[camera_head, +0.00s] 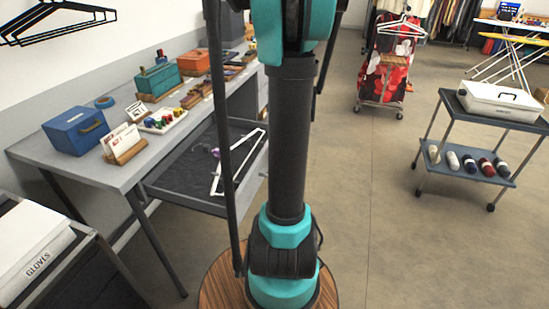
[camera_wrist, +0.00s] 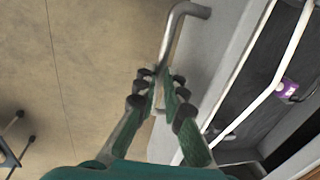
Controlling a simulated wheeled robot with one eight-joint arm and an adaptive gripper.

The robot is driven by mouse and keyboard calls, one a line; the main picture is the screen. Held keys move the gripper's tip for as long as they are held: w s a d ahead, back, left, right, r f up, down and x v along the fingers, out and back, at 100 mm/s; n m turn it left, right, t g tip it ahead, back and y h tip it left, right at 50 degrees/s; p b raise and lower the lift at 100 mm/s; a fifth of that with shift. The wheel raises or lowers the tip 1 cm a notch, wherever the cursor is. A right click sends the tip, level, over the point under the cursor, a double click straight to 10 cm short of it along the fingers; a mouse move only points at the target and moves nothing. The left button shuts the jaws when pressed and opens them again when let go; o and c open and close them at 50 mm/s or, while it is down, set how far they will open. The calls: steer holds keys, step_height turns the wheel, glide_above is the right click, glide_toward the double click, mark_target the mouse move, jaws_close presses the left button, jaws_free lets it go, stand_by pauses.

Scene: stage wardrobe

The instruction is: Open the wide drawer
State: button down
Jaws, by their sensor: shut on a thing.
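The wide drawer (camera_head: 185,182) stands pulled out from under the grey table on the left. Its dark inside holds a white hanger (camera_head: 222,171) and a small purple item (camera_head: 215,153). In the wrist view the drawer's grey front (camera_wrist: 222,45) runs along the right of my gripper (camera_wrist: 161,80). The drawer's metal bar handle (camera_wrist: 178,30) passes between my fingertips, and my gripper is shut on it. In the head view my own arm hides the gripper and the handle.
The grey table (camera_head: 115,172) carries a blue box (camera_head: 75,130), a card holder, a tray of spools and other boxes. A white gloves box (camera_head: 30,250) is at front left. A trolley (camera_head: 500,125) stands at right. The floor between is clear.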

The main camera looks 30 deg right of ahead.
steer(key=c, duration=1.6)
jaws_free()
steer(key=shift+r, duration=0.1)
step_height(320, 180, up, 12)
steer(key=s+d, duration=0.1)
steer(key=shift+s+d+f, duration=0.2)
steer(key=shift+s+d, duration=0.1)
